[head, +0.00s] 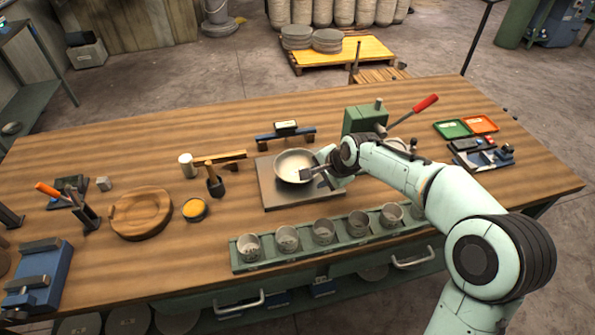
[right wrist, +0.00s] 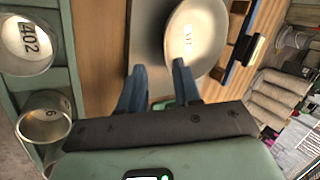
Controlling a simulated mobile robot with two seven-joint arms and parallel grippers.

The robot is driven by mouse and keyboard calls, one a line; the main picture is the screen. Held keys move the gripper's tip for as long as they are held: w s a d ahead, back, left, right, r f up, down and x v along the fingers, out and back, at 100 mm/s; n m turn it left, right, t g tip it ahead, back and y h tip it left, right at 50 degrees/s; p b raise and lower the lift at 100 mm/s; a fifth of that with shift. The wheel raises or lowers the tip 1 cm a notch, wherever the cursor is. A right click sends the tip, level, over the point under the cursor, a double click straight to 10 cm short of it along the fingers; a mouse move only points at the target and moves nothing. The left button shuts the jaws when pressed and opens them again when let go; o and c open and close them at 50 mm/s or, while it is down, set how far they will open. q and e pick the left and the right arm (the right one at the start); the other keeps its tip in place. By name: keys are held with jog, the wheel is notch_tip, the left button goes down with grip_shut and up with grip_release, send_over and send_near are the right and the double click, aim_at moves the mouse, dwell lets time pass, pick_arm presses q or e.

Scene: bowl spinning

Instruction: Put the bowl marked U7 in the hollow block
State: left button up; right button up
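A shallow pale metal bowl (head: 293,162) sits on the flat grey metal plate (head: 285,195) in the middle of the bench. In the right wrist view the bowl (right wrist: 195,45) shows a small marked label inside, too blurred to read surely. My right gripper (head: 316,177) is at the bowl's near right side. In the right wrist view its fingers (right wrist: 158,70) stand apart, with the bowl's rim appearing between the tips; contact cannot be told. The round wooden hollow block (head: 140,213) lies on the left of the bench, its hollow empty. My left gripper is not in view.
A green rack (head: 330,248) with several marked metal cups runs along the front edge. A green press (head: 365,120) with a red-handled lever stands behind my right arm.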

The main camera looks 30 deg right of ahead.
jog(key=x, duration=0.5)
jog(key=shift+w+d+p, duration=0.2)
jog(key=shift+w+p, duration=0.15)
jog(key=shift+w, duration=0.1)
jog(key=shift+r, duration=0.1)
grip_shut()
